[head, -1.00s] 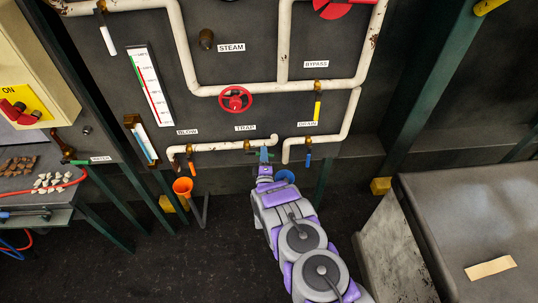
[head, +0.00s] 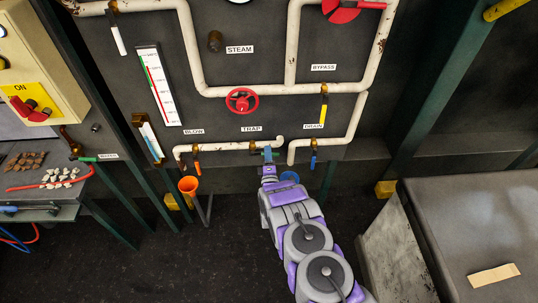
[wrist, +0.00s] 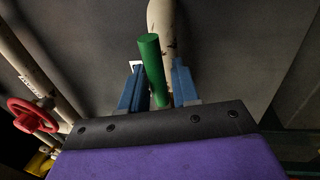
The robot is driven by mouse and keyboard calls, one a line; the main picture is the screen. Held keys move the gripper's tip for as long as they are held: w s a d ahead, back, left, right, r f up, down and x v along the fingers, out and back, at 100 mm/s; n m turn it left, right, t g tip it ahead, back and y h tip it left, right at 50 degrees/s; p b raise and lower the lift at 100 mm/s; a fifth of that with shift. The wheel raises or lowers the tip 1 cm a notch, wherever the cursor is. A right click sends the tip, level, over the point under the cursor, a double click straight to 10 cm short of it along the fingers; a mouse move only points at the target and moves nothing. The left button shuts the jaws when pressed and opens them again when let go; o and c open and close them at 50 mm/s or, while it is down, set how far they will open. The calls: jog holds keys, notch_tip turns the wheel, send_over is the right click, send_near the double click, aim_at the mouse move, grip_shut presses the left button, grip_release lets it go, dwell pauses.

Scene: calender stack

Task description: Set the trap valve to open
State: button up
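The trap valve (head: 253,146) sits on the white pipe just below the TRAP label (head: 251,128) in the head view. In the wrist view a green handle (wrist: 152,65) stands between the two blue fingers of my gripper (wrist: 158,90). A gap shows between the handle and the right finger; on the left side the handle overlaps the finger's edge in the picture, so contact there is unclear. In the head view my gripper (head: 268,155) is at the valve and hides most of its handle.
Orange-handled blow valve (head: 196,159) and blue-handled drain valve (head: 313,159) flank the trap valve. A red handwheel (head: 242,101) is above. A grey bench (head: 470,225) is at right.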

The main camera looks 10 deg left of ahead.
jog(key=shift+o, duration=0.8)
jog(key=p+v, duration=0.6)
jog(key=v, duration=1.1)
jog(key=shift+s+a+f+p, duration=0.2)
jog(key=shift+f+p, duration=0.05)
jog(key=shift+p, duration=0.15)
jog(key=shift+w, duration=0.1)
